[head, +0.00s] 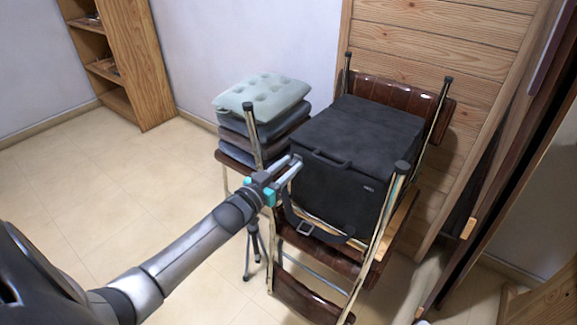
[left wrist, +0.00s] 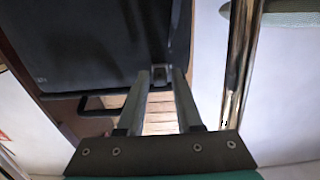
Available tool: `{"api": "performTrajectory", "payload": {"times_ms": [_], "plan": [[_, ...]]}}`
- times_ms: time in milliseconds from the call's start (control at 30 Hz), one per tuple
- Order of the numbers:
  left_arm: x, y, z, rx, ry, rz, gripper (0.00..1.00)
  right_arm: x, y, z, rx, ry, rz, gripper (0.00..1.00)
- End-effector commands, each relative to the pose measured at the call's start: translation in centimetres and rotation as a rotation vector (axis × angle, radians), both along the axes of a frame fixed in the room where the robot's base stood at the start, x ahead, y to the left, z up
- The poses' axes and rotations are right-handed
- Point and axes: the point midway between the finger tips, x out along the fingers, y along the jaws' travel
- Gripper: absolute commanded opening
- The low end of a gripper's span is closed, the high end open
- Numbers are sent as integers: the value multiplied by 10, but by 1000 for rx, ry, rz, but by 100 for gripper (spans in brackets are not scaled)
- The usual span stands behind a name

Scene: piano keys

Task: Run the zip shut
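A black soft-sided case (head: 355,140) rests on a folded brown chair; it also shows in the left wrist view (left wrist: 90,45). My left gripper (head: 294,166) is at the case's near left upper corner, by the front edge. In the left wrist view, its two fingers (left wrist: 160,76) are apart, with a gap between them. A small grey tab (left wrist: 159,75), perhaps the zip pull, sits at the case corner between or just beyond the fingertips. I cannot tell whether the fingers touch it. The zip's line is too dark to make out. My right gripper is not in view.
The case has a top handle (head: 322,158) and a hanging strap (head: 312,228). Chair legs (head: 380,235) rise around it. Stacked cushions (head: 262,93) stand to the left, a wooden panel (head: 440,50) behind. The floor (head: 100,190) at left is clear.

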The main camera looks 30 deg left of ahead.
Motion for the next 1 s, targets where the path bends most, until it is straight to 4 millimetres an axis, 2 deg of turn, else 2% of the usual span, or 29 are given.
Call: {"api": "performTrajectory", "payload": {"times_ms": [33,300,1000], "plan": [[0,0,0,0,0,0,28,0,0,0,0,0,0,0],[0,0,0,0,0,0,0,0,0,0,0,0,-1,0],[0,0,0,0,0,0,0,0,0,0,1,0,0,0]]}}
